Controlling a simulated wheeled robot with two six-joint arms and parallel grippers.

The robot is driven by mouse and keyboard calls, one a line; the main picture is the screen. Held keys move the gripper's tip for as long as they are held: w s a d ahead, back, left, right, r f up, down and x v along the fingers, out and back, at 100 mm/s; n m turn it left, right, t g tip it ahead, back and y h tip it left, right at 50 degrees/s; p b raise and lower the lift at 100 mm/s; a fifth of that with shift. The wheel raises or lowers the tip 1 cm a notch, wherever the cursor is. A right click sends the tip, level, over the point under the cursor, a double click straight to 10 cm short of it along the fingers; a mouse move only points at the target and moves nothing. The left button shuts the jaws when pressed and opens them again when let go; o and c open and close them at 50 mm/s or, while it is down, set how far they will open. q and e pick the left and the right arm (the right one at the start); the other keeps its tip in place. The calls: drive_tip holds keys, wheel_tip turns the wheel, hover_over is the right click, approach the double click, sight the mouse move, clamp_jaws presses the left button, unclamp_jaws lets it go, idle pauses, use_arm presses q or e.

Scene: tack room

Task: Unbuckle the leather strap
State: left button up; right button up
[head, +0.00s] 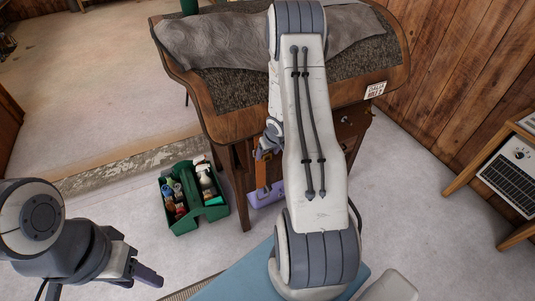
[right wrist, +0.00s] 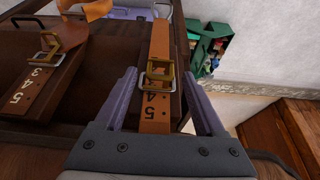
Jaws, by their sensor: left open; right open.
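An orange-tan leather strap (right wrist: 160,42) hangs in front of dark wood in the right wrist view. A brass buckle (right wrist: 158,74) sits on it, and the numbers 4 and 5 are printed below the buckle in the picture. My right gripper (right wrist: 163,84) is open, with one finger on each side of the strap and buckle. The strap also shows in the head view (head: 262,170), below my right gripper (head: 270,140) and partly behind my arm. A second strap with a buckle (right wrist: 47,47) lies to the left. My left gripper (head: 148,272) is open and empty, far from the straps.
The wooden table (head: 225,127) carries a dark mat (head: 232,92) and a grey cloth (head: 215,42). A green caddy (head: 185,225) with bottles stands on the floor beside a purple container (head: 266,195). A wooden stand (head: 470,172) is at the right. Floor before the caddy is clear.

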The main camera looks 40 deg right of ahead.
drive_tip(key=p+v, duration=0.3)
drive_tip(key=v, duration=0.6)
drive_tip(key=s+a+r+n+g, duration=0.1)
drive_tip(key=a+r+n, duration=0.1)
drive_tip(key=a+r, duration=0.7)
drive_tip(key=s+a+r+n, duration=0.1)
drive_tip(key=a+r+n, duration=0.3)
drive_tip(key=a, duration=0.9)
drive_tip(key=s+a+r+n+g+y, duration=0.1)
drive_tip(key=s+a+r+n, duration=0.1)
drive_tip(key=s+a, duration=0.5)
drive_tip(key=s+a+r+n+g+y, duration=0.1)
drive_tip(key=s+a+r+n+g, duration=0.1)
drive_tip(key=s+a+r, duration=0.2)
drive_tip(key=s+a, duration=0.3)
drive_tip(key=s, duration=0.5)
drive_tip(key=shift+s+r, duration=0.25)
drive_tip(key=shift+r, duration=0.15)
